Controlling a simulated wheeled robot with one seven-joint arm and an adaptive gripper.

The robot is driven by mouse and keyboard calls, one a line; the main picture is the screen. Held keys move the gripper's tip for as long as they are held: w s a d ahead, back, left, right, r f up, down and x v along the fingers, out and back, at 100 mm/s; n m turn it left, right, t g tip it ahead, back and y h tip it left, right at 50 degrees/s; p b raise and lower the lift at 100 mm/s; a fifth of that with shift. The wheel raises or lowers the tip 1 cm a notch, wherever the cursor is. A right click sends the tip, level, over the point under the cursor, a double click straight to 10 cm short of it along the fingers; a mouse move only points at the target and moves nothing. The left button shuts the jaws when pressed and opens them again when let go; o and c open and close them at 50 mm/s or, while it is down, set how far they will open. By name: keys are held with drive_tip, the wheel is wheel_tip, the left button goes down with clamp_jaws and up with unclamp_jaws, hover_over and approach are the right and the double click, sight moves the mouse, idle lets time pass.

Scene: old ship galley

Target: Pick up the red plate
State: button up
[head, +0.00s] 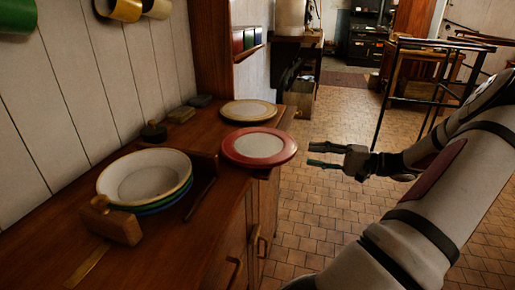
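The red plate (259,146) has a wide red rim and a pale centre. It lies flat near the right edge of the wooden counter (207,222), and its right side appears to reach over that edge. My gripper (310,155) is just to the right of the plate, off the counter, with its fingers pointing left towards the rim. Its two greenish fingers are apart, one above the other, with nothing visible between them. A gap shows between the fingertips and the plate.
A cream plate with a yellow rim (249,110) lies just behind the red plate. A stack of bowls or plates (145,176) stands front left in a wooden holder (112,221). Mugs (120,8) hang on the wall. Tiled floor right of the counter is open up to a railed stand (420,60).

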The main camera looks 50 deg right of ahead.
sight(295, 151)
drive_tip(key=shift+a+r+b+x, duration=0.15)
drive_tip(key=shift+b+x, duration=0.15)
drive_tip(key=shift+x, duration=1.8)
drive_tip(key=shift+a+r+b+x, duration=0.15)
drive_tip(key=shift+b+x, duration=0.1)
drive_tip(key=shift+x, duration=1.85)
drive_tip(key=shift+s+d, duration=0.1)
drive_tip(key=shift+s, duration=0.05)
clamp_jaws()
